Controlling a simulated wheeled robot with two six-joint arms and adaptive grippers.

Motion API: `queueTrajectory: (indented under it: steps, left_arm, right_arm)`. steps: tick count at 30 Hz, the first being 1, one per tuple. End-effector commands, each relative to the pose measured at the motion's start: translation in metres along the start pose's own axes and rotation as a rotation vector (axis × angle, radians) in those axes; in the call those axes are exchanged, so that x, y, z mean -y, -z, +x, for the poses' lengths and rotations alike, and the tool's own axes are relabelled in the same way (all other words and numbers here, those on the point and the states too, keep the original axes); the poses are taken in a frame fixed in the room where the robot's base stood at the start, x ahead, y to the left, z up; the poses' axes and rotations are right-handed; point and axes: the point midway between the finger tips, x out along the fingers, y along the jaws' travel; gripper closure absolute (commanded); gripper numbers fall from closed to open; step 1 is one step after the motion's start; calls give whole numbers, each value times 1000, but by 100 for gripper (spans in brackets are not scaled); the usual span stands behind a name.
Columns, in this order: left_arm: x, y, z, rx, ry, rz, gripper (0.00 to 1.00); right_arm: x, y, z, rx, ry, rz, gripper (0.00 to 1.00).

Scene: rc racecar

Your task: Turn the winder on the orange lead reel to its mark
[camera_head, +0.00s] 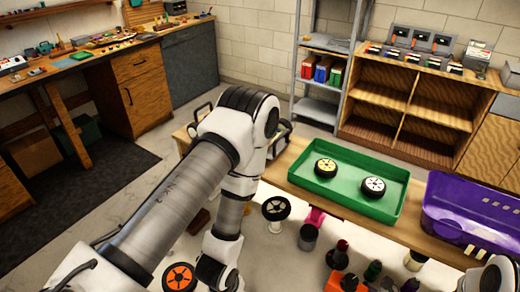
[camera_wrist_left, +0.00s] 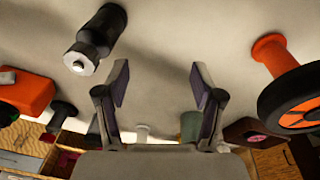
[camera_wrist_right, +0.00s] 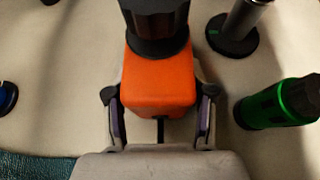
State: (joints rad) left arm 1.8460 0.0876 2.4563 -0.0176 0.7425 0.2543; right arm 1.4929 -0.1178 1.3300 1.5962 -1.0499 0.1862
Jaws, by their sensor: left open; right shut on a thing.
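An orange reel with a black rim (camera_head: 180,277) lies at the lower left of the head view. It also shows at the right edge of the left wrist view (camera_wrist_left: 300,112), with an orange stub (camera_wrist_left: 270,55) beside it. I cannot make out its mark. My left gripper (camera_wrist_left: 160,80) is open and empty, with the reel apart from it to the right. My right gripper (camera_wrist_right: 160,105) is shut on an orange block (camera_wrist_right: 160,82) with a black round top (camera_wrist_right: 156,22). Its fingers lie along both sides of the block.
A white-spoked reel (camera_head: 276,208), a grey cup (camera_head: 308,237) and several dark bottles stand on the pale surface. A green tray (camera_head: 345,158) with two wheels and a purple bin (camera_head: 455,215) lie behind. In the right wrist view, a green-and-black cylinder (camera_wrist_right: 275,105) is close by the right finger.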

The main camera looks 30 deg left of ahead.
Motion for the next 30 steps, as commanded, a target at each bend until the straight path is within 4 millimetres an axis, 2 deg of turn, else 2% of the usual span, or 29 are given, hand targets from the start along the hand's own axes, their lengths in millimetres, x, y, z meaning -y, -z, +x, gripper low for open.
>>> queueTrajectory:
  steps: [14, 17, 20, 24, 27, 30]
  left_arm:
    - [0, 0, 0, -1, -1, 2, 33]
    - [-7, 8, 3, -20, -31, 39, 33]
    - [-28, 30, 9, -85, -128, 160, 33]
    - [-83, 78, 13, -260, -364, 468, 33]
    - [-124, 106, 4, -425, -552, 735, 33]
    - [-153, 120, -13, -581, -712, 978, 33]
  right_arm:
    - [0, 0, 0, 0, 0, 0, 77]
    - [0, 0, 0, 0, 0, 0, 77]
    - [0, 0, 0, 0, 0, 0, 77]
    - [0, 0, 0, 0, 0, 0, 77]
    - [0, 0, 0, 0, 0, 0, 77]
    - [0, 0, 0, 0, 0, 0, 77]
